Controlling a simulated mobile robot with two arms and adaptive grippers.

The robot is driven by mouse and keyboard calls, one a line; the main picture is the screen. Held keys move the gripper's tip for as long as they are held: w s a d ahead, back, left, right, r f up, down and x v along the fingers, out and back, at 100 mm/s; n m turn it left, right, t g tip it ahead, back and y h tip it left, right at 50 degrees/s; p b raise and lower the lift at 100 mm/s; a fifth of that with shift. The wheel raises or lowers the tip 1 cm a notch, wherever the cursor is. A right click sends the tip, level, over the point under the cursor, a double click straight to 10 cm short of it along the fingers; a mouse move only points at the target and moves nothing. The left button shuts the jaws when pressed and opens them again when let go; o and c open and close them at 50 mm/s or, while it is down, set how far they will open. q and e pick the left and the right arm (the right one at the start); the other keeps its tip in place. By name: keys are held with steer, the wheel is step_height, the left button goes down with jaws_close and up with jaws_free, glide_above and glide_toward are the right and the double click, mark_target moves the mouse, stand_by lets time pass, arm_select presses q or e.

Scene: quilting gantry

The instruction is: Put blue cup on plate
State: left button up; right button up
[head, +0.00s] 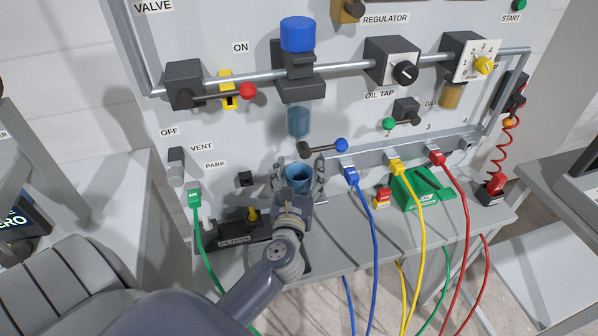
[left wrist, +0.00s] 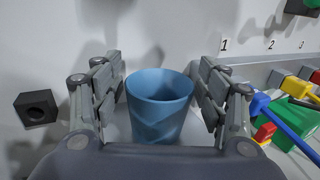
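The blue cup (head: 298,178) stands upright, open end up, on the panel's grey ledge, below a hanging clear blue cylinder. My left gripper (head: 299,170) reaches in from the front with one finger on each side of the cup. In the left wrist view the cup (left wrist: 160,105) sits between the open fingers (left wrist: 161,75), with narrow gaps at its rim. The gripper's palm hides the cup's base. I cannot make out a plate in either view. My right gripper is not in view.
A blue-knobbed lever (head: 325,147) sticks out just above and right of the cup. Blue, yellow and red cables (head: 370,230) hang to the right. A green box (head: 415,187) stands on the ledge. A dark filter block (head: 240,228) lies to the left.

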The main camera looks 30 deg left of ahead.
arm_select(q)
steer(key=shift+r, duration=0.1)
steer(key=shift+r, duration=0.2)
steer(key=b+v, duration=0.3)
steer(key=v, duration=0.9)
steer(key=shift+f, duration=0.1)
